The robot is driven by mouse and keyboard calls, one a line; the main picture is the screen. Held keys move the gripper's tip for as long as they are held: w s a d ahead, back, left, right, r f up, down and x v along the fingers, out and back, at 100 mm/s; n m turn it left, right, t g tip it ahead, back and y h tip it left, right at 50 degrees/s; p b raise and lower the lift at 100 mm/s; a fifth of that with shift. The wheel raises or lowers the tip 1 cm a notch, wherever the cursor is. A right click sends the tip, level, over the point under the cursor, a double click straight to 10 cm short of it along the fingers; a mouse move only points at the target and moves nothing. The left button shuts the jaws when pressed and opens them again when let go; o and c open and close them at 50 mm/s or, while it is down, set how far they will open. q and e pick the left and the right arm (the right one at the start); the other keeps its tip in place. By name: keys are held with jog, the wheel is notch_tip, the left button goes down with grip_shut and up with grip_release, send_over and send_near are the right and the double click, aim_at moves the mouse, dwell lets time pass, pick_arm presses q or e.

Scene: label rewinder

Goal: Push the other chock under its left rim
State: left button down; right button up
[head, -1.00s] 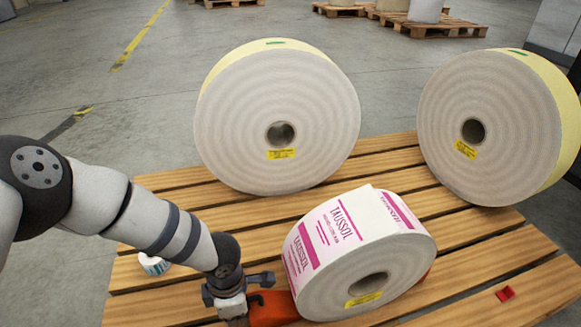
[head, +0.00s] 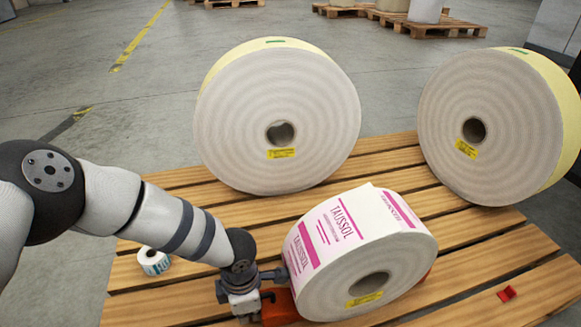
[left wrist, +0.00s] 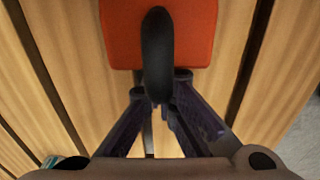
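A roll of printed white and magenta labels (head: 325,235) lies on its curved side on the slatted pallet, its flat face toward me. An orange-red chock (head: 283,308) is at the roll's lower left, partly hidden by the roll; I cannot tell whether they touch. My left gripper (head: 262,297) is low at the left chock. In the left wrist view, its fingers (left wrist: 160,88) close around the black handle (left wrist: 157,45) of that chock (left wrist: 195,35). My right gripper is out of view.
Two large plain rolls (head: 278,120) (head: 490,130) stand behind on the slatted pallet (head: 190,195). A small label roll (head: 154,261) lies left of my forearm. A small red piece (head: 507,293) lies at the right. Bare slats show right of the printed roll.

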aim_at(282, 301)
pick_arm(q)
jog(key=shift+d, duration=0.25)
jog(key=shift+w+d, duration=0.25)
jog(key=shift+d, duration=0.9)
jog(key=shift+w+d, duration=0.2)
jog(key=shift+d, duration=0.7)
jog(key=shift+w+d, duration=0.15)
jog(key=shift+d, duration=0.45)
jog(key=shift+w+d, duration=0.1)
jog(key=shift+d, duration=0.2)
jog(key=shift+w+d, duration=0.1)
jog(key=shift+d, duration=0.15)
